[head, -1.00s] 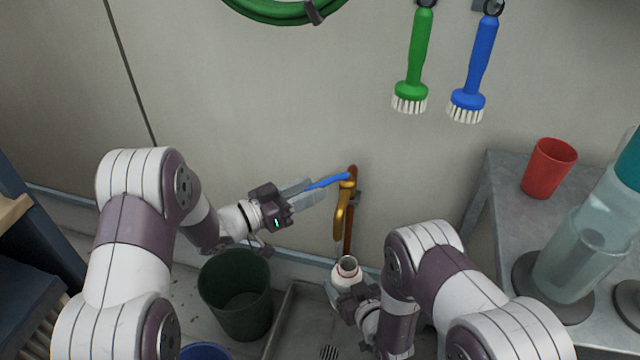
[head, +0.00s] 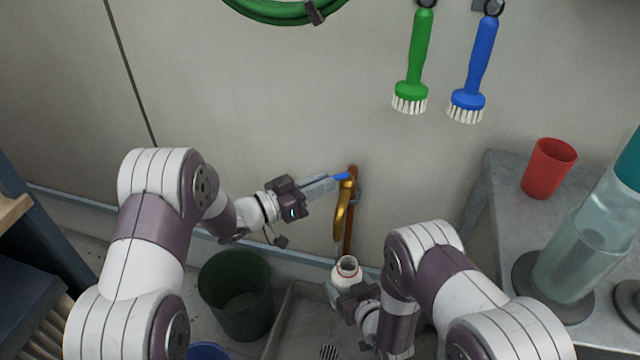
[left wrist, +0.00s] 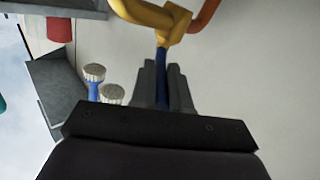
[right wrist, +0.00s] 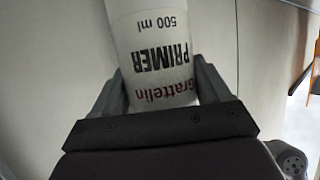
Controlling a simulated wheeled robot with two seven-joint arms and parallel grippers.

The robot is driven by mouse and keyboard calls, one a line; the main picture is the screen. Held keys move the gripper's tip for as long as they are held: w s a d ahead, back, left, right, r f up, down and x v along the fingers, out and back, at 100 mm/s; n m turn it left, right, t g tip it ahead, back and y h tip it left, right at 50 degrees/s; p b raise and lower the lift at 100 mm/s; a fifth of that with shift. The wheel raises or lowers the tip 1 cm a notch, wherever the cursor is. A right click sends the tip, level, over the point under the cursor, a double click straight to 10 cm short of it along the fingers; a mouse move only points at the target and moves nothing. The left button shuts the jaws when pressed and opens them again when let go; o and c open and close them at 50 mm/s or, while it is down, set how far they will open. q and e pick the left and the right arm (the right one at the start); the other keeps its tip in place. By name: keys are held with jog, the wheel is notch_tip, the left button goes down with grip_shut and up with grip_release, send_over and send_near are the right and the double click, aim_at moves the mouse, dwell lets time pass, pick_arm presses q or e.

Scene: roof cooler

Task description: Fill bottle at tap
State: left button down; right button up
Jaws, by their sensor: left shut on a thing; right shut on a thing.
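The brass tap (head: 343,210) with a blue lever (head: 342,177) is on a copper pipe at the wall. My left gripper (head: 326,183) is shut on the lever, hiding most of it. In the left wrist view, the blue lever (left wrist: 162,72) runs between the fingers up to the yellow tap body (left wrist: 165,22). My right gripper (head: 343,292) is shut on the white bottle (head: 347,272), which is roughly upright with its open mouth a little below the spout. The right wrist view shows "PRIMER 500 ml" on the bottle (right wrist: 155,45). I see no water stream.
A drain basin (head: 300,320) lies below the bottle. A dark green bucket (head: 238,295) stands left of it. At right, a grey table (head: 490,215) holds a red cup (head: 549,168) and a clear container (head: 585,250). A green brush (head: 415,60) and blue brush (head: 475,65) hang above.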

pick_arm(q)
jog(key=shift+w+a+r+m+g+h, duration=0.15)
jog(key=shift+w+m+g+h, duration=0.55)
jog(key=shift+m+g, duration=0.95)
jog(key=shift+w+a+f+m+g+h, duration=0.1)
jog(key=shift+w+a+m+g+h, duration=0.25)
jog(key=shift+w+m+g, duration=1.25)
jog(key=shift+w+a+r+m+g+h, duration=0.15)
jog(key=shift+m+g+h, duration=0.45)
jog(key=shift+g, duration=1.95)
jog(key=shift+f, duration=0.1)
jog(key=c, duration=1.1)
grip_release()
jog(key=a, duration=0.7)
jog(key=shift+w+a, duration=0.25)
jog(key=shift+w, duration=0.05)
jog(key=shift+c, duration=0.3)
